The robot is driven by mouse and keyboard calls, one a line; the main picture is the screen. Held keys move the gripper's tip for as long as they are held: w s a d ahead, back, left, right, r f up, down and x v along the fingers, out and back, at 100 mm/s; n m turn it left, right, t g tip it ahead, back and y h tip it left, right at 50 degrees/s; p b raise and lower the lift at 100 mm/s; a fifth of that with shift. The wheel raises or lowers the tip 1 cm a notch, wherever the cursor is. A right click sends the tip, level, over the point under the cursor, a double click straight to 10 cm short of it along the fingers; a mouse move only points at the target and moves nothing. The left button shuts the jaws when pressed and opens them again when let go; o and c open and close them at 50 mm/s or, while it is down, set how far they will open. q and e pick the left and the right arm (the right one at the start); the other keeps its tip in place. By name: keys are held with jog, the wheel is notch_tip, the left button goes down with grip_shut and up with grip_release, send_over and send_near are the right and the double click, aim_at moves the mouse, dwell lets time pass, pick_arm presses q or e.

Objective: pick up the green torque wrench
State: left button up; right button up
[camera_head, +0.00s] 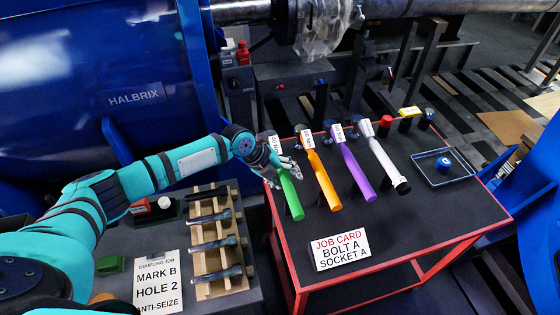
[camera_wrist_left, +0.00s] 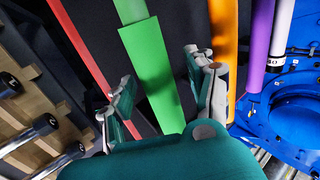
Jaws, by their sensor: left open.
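The green torque wrench (camera_head: 292,199) lies on the dark top of the red-framed table, leftmost in a row of torque wrenches. Its far end has a white label and is partly hidden by my gripper in the head view. My left gripper (camera_head: 283,173) is open over its upper part. In the left wrist view the green handle (camera_wrist_left: 152,62) runs between the two spread fingers of the left gripper (camera_wrist_left: 160,95), with a gap on each side. I cannot tell the height between fingers and handle. My right gripper is not in view.
Close to the right lie an orange wrench (camera_head: 323,180), a purple wrench (camera_head: 357,173) and a white wrench (camera_head: 385,165). A job card (camera_head: 340,250) stands in front. A wire-edged tray (camera_head: 424,174) holds a blue part. A wooden bolt rack (camera_head: 207,232) is on the left bench.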

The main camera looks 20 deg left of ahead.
pick_arm(q)
jog(key=shift+f, duration=0.15)
jog(key=c, duration=1.1)
grip_shut()
jog(key=shift+w, duration=0.1)
jog(key=shift+r, duration=0.2)
